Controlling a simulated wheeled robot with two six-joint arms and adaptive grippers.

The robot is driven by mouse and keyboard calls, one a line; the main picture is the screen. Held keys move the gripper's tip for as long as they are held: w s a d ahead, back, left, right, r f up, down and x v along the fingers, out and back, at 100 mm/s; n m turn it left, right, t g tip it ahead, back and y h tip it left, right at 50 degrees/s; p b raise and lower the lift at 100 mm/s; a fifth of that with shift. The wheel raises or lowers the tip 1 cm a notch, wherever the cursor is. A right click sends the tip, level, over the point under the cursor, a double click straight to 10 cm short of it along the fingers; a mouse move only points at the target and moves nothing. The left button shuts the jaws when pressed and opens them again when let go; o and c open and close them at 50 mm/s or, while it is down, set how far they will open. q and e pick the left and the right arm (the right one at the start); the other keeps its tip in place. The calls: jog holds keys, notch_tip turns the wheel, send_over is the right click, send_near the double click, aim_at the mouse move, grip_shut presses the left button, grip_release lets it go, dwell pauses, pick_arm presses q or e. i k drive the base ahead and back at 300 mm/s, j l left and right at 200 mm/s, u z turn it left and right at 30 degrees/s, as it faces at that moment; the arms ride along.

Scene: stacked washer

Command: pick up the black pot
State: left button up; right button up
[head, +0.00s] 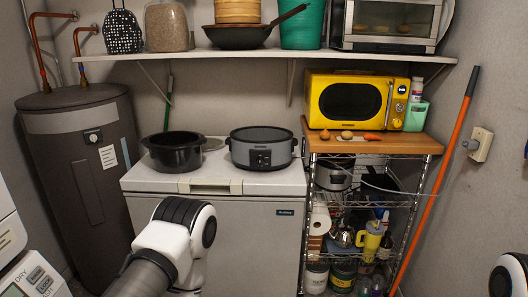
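The black pot (174,158) is round, open-topped and empty-looking, with a wide rim. It stands upright on the left part of the white chest freezer's top (225,182) in the head view. My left arm is in the lower middle, in front of the freezer and below the pot, apart from it in the picture; its gripper is not visible. Only a small piece of my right arm shows at the lower right edge, and its gripper is out of view.
A grey slow cooker (262,150) stands right of the pot. A loaded shelf (270,55) runs above. A dark water heater (80,170) is at left. A wire rack (358,220) with a yellow microwave (355,101) and an orange pole (440,170) are at right.

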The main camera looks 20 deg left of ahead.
aim_at(176, 152)
jog(key=i+j+u, duration=0.15)
jog(key=i, duration=0.3)
jog(key=i+j+u, duration=0.2)
jog(key=i, duration=0.25)
jog(key=i+j+u, duration=0.15)
jog(key=i, duration=0.35)
